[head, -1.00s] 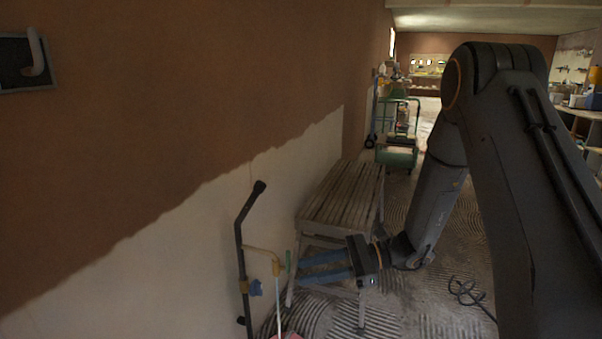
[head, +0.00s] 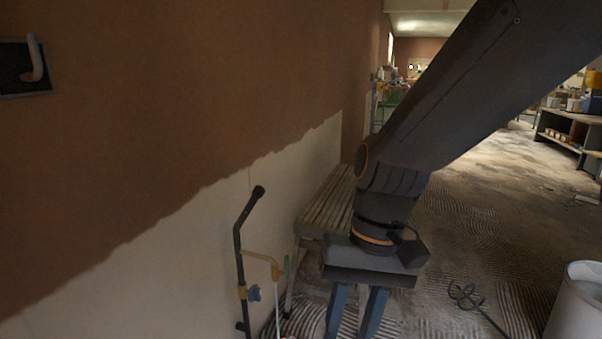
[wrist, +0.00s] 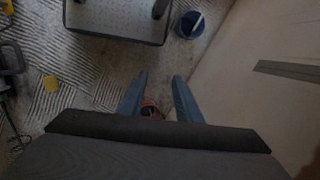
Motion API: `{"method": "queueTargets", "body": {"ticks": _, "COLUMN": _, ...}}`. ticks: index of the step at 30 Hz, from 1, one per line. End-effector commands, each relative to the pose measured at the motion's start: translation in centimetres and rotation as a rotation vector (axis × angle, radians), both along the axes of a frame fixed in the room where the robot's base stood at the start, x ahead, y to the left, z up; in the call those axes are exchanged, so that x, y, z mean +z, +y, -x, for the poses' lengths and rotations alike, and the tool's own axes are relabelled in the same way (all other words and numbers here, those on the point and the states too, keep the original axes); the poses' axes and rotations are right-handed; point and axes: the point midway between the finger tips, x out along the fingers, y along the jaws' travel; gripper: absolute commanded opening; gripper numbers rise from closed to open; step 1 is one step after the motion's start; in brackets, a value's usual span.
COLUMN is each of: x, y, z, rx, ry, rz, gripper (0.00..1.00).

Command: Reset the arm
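My gripper (head: 355,322) hangs beside the bench with its two blue fingers pointing down. The fingers are parted, and their tips run to the bottom edge in the head view. In the wrist view my gripper (wrist: 160,80) also shows parted fingers with nothing clasped between the tips. A small red thing lies partly hidden behind the hand there, and I cannot tell what it is.
A slatted bench (head: 325,205) stands along the half-plastered wall (head: 170,150). A black pole (head: 240,260) leans by the wall. A white bucket (head: 577,300) stands at the right. A blue bucket (wrist: 188,24) shows below. The floor beyond is mostly open.

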Motion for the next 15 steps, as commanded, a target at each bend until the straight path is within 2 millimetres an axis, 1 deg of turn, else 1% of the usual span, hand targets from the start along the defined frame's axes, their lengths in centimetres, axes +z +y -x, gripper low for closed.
{"method": "queueTargets", "body": {"ticks": 5, "x": 0.6, "y": -1.2, "z": 0.8, "rx": 0.11, "ry": -0.103, "rz": 0.049, "gripper": 0.31}}
{"method": "queueTargets", "body": {"ticks": 12, "x": 1.3, "y": -2.4, "z": 1.3, "rx": 0.231, "ry": -0.22, "rz": 0.101, "gripper": 0.31}}
{"method": "queueTargets", "body": {"ticks": 15, "x": 2.1, "y": -2.8, "z": 1.2, "rx": 0.225, "ry": -0.22, "rz": 0.109, "gripper": 0.31}}
